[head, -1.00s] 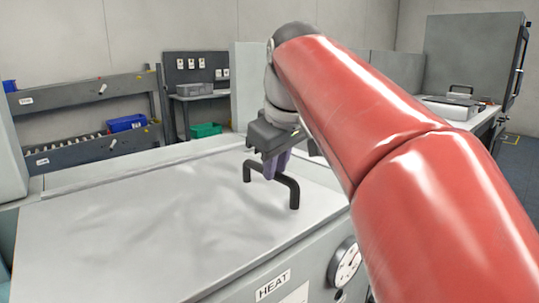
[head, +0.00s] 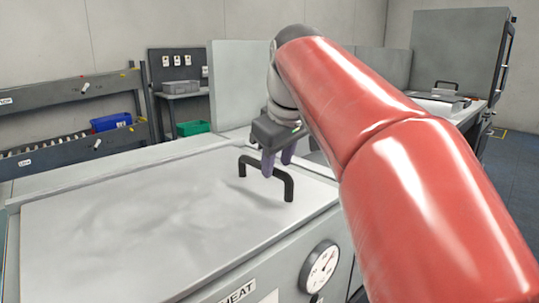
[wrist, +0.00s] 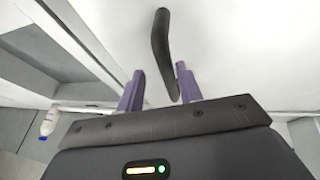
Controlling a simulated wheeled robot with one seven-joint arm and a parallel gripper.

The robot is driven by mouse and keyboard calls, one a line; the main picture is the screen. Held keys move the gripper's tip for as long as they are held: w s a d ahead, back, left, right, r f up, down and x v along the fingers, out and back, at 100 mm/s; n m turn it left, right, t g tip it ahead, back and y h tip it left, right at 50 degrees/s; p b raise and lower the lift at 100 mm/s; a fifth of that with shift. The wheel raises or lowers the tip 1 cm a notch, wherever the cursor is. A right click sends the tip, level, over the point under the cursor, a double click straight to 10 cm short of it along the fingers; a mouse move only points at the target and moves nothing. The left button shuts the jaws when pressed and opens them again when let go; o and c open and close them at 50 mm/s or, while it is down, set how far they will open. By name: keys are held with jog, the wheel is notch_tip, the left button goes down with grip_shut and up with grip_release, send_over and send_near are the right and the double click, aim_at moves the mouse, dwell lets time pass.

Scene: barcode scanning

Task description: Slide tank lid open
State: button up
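The tank lid (head: 120,220) is a broad pale grey panel on top of the tank (head: 285,262). It lies flat, with no clear opening visible. A black bar handle (head: 289,185) stands on it near its right side. My gripper (head: 278,168), with purple fingers, is above and at the handle. In the wrist view, the two fingers (wrist: 160,76) are spread apart, and the black handle (wrist: 161,45) runs into the gap between them. The right finger is close to the handle; I cannot tell whether they touch.
A dial gauge (head: 320,267) and a HEAT label (head: 237,293) are on the tank's front. A pale upright panel (head: 230,88) stands behind the lid. Shelving with a blue bin (head: 110,122) is at the back left, and a grey bench with an open cover (head: 458,58) at the back right.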

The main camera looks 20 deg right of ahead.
jog(key=shift+w+a, duration=0.15)
jog(key=shift+a+r, duration=0.2)
jog(key=shift+r, duration=0.3)
jog(key=v, duration=0.7)
jog(key=shift+s+d, duration=0.25)
jog(key=shift+d, duration=0.1)
